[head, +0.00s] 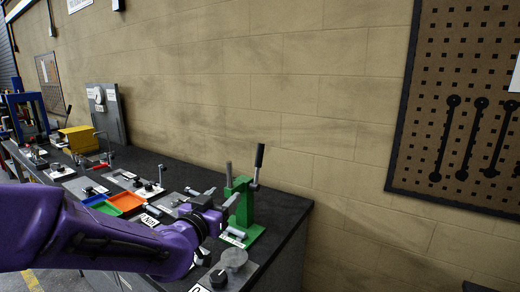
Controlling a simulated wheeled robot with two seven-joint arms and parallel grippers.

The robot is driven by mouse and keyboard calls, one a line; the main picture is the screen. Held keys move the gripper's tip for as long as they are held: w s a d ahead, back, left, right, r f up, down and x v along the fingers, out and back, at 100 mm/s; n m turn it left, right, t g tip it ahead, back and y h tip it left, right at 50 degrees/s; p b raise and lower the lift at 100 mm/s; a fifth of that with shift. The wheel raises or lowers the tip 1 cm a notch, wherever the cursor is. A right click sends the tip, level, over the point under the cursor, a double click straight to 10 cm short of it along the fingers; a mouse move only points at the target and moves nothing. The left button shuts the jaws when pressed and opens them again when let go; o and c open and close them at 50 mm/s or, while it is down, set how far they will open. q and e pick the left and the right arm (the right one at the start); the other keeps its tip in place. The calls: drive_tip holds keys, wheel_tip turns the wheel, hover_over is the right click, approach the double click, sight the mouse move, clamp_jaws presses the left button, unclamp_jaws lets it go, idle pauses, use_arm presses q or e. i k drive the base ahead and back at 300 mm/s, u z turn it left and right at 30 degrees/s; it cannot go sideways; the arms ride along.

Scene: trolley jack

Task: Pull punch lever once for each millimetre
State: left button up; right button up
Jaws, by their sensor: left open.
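A green bench press (243,212) stands on the dark bench near its right end. Its lever (259,156) rises from the top with a black grip and leans slightly right. I take this to be the punch lever; the small labels are too blurred to read. My left gripper (225,208) is at the end of the purple arm, just left of and in front of the green press. It is open, apart from the lever's grip and lower than it. The arm hides part of the bench front. My right gripper is not in view.
A plate with a grey round pad (233,259) and black knob lies in front of the press. Orange (126,202), green and blue trays and several small fixtures fill the bench leftward. A yellow box (80,139) and gauge panel (107,113) stand farther back. A pegboard (460,90) hangs right.

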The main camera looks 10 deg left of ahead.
sight(259, 164)
drive_tip(key=i, duration=0.85)
drive_tip(key=z, duration=0.05)
